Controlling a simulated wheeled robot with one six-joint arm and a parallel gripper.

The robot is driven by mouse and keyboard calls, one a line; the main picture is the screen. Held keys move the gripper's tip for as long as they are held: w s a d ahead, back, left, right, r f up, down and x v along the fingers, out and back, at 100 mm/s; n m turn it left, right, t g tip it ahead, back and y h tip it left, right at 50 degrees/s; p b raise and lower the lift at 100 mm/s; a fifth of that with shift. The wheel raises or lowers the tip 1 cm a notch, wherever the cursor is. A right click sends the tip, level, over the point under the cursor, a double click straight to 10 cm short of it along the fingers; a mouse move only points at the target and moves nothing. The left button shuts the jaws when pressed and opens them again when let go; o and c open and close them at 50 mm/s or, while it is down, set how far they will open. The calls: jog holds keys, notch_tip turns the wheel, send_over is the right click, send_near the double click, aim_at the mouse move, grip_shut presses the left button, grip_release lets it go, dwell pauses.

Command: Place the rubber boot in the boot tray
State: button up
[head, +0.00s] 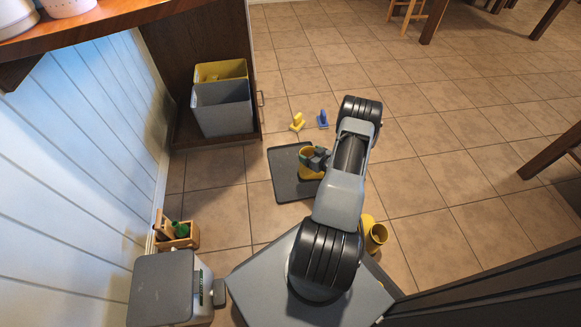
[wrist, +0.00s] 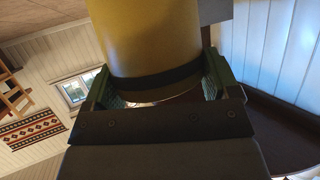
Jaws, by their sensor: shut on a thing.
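My gripper (head: 318,157) is shut on a yellow rubber boot (head: 308,173). The wrist view shows the boot's yellow shaft (wrist: 150,35) with a dark band between my two green fingers (wrist: 157,82). In the head view the boot is at the right part of the dark grey boot tray (head: 284,184). I cannot tell whether its sole touches the tray, and my gripper covers part of the boot. The rest of the visible tray is empty.
Another yellow boot (head: 376,237) is on the floor beside my base, partly hidden by my arm. Small yellow (head: 297,122) and blue (head: 323,120) items stand behind the tray. Grey and yellow bins (head: 222,108) are at the back left. A wooden caddy (head: 178,237) stands by the wall.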

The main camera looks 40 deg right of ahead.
jog(key=w+a+f+b, duration=0.5)
jog(key=w+f, duration=0.3)
jog(key=f, duration=0.3)
jog(key=shift+b, duration=0.65)
jog(key=shift+a+f, duration=0.1)
jog(key=shift+f, duration=0.05)
jog(key=o, duration=1.3)
